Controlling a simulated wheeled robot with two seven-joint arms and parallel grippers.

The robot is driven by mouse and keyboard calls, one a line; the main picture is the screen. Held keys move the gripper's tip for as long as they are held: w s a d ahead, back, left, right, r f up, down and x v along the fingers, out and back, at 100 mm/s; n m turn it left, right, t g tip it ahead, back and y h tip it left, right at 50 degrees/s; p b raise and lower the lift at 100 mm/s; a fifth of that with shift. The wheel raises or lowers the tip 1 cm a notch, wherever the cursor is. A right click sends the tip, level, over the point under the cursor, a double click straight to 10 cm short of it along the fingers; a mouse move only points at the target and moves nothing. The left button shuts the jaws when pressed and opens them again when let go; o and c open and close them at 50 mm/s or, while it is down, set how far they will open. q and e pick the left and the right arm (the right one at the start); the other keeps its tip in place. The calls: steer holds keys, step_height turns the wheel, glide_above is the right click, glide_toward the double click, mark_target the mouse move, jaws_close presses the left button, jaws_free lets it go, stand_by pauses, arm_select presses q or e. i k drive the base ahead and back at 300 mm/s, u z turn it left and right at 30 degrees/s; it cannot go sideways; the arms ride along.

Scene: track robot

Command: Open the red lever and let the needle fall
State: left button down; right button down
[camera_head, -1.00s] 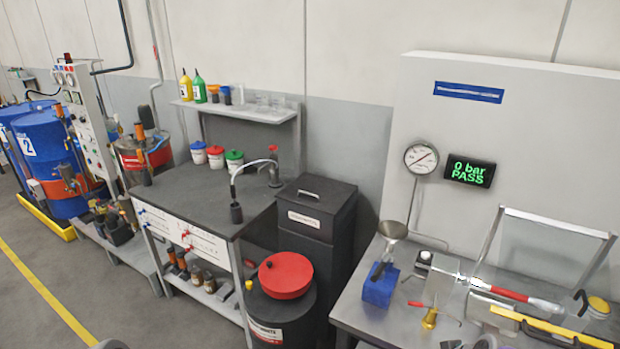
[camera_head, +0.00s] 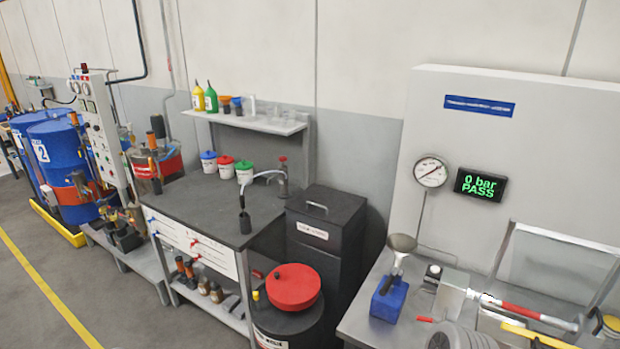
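The round white gauge (camera_head: 431,171) hangs on the grey panel; its needle is too small to read surely. The display (camera_head: 481,185) beside it reads "0 bar PASS" in green. A small red lever (camera_head: 425,319) shows at the bench's front, pointing left; the fitting it belongs to is hidden behind a grey ribbed round shape, probably part of my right arm. A longer bar with a red section (camera_head: 520,311) lies across the pump on the bench. Neither gripper is clearly in view.
The steel bench (camera_head: 358,318) carries a blue block (camera_head: 389,300), a funnel (camera_head: 401,243) and a yellow bar (camera_head: 540,336). Left of it stand a red-lidded drum (camera_head: 293,287), a black bin (camera_head: 322,235) and a dark-topped workbench (camera_head: 190,198). The floor at left is open.

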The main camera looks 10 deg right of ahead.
mark_target(429, 320)
steer(key=z, duration=0.75)
steer(key=i, duration=0.3)
steer(key=z, duration=1)
